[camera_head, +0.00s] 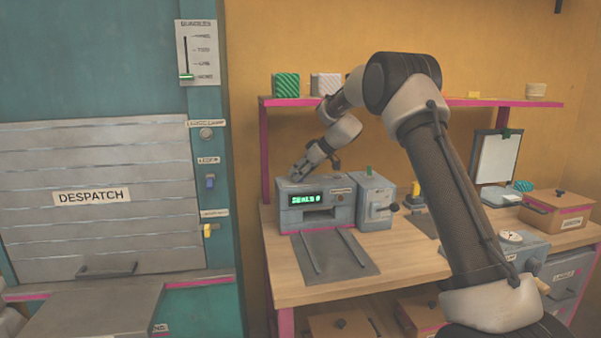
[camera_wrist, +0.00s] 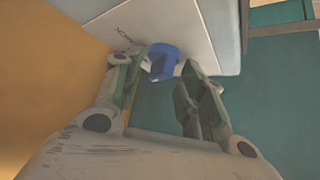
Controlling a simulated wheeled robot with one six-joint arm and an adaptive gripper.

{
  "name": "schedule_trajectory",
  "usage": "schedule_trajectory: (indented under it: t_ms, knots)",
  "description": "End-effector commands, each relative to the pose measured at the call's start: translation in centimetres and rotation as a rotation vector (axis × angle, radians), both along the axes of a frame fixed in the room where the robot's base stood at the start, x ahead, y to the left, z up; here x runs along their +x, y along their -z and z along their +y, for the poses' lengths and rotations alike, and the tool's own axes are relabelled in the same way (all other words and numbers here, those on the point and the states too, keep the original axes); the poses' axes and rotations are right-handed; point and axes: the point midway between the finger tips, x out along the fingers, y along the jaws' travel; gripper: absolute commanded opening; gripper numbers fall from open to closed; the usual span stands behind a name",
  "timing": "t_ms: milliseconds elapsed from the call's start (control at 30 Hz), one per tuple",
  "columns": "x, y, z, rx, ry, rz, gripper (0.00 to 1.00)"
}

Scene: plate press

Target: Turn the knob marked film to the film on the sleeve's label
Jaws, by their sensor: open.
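In the wrist view a blue knob (camera_wrist: 163,62) stands out from a pale panel (camera_wrist: 185,22). Small dark lettering is beside it, too small to read. My gripper (camera_wrist: 162,64) is open, with one finger on each side of the knob; I cannot tell whether either finger touches it. In the head view my gripper (camera_head: 297,173) is at the upper left of the grey press (camera_head: 292,217), whose green display reads "SEALS 0". The blue knob does not show there. I cannot make out a sleeve or a label naming a film.
The press stands on a wooden table (camera_head: 400,270) with a dark railed plate (camera_head: 340,258) before it. A teal wall with a despatch shutter (camera_head: 60,240) is to the left. A clipboard (camera_head: 497,157) and a wooden box (camera_head: 545,215) are at the right.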

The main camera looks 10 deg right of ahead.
Motion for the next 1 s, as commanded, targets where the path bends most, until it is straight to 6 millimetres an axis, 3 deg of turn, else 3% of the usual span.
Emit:
schedule_trajectory:
  t_ms: [200, 400, 733, 1000]
  knots:
    - [0.02, 0.01, 0.02, 0.000, 0.000, 0.000, 0.40]
    - [-0.01, 0.02, 0.04, 0.001, 0.000, 0.001, 0.06]
    - [-0.11, 0.04, 0.15, 0.001, 0.040, 0.002, 0.07]
    - [-0.28, 0.04, 0.44, 0.000, 0.201, 0.002, 0.07]
